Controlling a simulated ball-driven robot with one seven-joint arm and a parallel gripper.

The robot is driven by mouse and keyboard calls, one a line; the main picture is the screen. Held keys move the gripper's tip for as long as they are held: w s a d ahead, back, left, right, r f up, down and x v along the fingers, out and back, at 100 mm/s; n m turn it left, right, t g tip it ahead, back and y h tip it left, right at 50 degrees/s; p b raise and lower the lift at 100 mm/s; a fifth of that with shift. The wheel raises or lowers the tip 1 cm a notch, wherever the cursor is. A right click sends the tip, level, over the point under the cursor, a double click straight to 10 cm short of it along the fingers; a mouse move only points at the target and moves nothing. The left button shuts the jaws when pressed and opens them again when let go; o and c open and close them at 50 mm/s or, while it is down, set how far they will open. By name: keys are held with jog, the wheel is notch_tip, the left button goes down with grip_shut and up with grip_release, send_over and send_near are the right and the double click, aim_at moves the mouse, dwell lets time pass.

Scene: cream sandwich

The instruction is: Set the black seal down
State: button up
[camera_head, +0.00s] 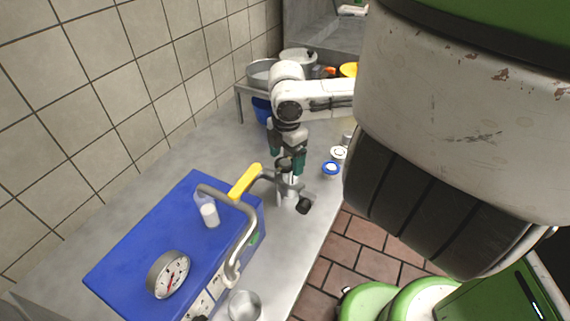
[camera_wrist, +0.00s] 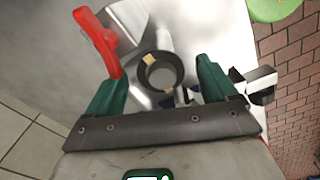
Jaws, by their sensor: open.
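The black seal (camera_wrist: 161,90) is a dark ring in the wrist view, seen from above with its round hole showing. My gripper (camera_wrist: 162,70) is open, with one dark green finger on each side of the ring and visible gaps to both. In the head view, my gripper (camera_head: 286,160) points down over the metal fitting (camera_head: 289,188) at the counter's right side. The dark ring (camera_head: 284,165) shows only partly between the fingers there.
A blue machine (camera_head: 150,240) with a gauge (camera_head: 168,274), bent metal pipe (camera_head: 240,240) and yellow handle (camera_head: 245,181) fills the near counter. A red lever (camera_wrist: 98,38) stands close to the left finger.

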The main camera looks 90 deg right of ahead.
jog(key=shift+f, duration=0.2)
dwell(0.3)
jog(key=c, duration=1.2)
jog(key=shift+r, duration=0.1)
